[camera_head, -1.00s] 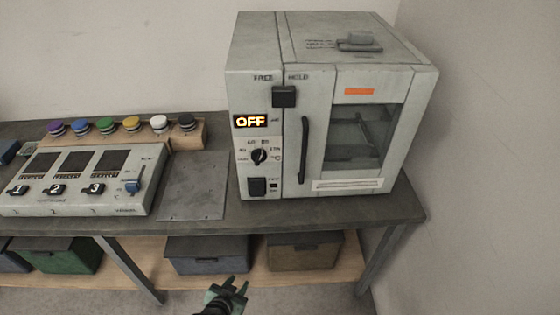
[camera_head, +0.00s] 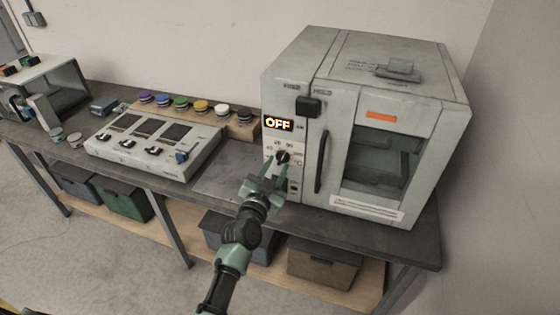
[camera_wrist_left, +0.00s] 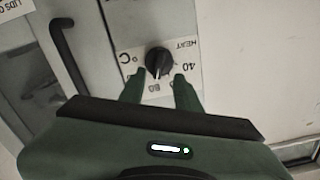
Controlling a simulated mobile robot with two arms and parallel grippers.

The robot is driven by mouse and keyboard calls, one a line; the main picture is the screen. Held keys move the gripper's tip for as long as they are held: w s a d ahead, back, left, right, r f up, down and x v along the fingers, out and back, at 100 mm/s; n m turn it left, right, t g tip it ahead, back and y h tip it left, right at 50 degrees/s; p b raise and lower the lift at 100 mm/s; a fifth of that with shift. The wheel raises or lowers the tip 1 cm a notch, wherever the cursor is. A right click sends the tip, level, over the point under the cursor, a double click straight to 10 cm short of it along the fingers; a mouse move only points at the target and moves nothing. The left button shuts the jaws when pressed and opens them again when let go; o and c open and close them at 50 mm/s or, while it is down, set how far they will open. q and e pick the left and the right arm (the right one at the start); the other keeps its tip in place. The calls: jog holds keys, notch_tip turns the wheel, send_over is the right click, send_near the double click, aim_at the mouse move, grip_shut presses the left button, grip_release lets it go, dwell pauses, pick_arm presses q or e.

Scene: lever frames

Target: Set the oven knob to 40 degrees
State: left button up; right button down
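The oven (camera_head: 391,115) is a grey box on the right of the bench, its door shut and its display (camera_head: 278,123) reading OFF. The black oven knob (camera_head: 283,157) sits below the display on a white dial plate. My right gripper is not in view.
A black door handle (camera_head: 321,161) and a black latch block (camera_head: 309,106) are close to the knob. A control box (camera_head: 155,142), several coloured buttons and a bare metal plate (camera_head: 224,172) lie left of the oven. Bins stand on the lower shelf.

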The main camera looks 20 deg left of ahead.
aim_at(282, 158)
pick_arm(q)
jog(key=shift+w+d, duration=0.2)
jog(key=shift+w, duration=0.8)
jog(key=shift+w+r, duration=0.1)
jog(key=shift+w, duration=0.1)
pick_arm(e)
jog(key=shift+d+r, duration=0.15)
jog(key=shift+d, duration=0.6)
pick_arm(q)
grip_shut()
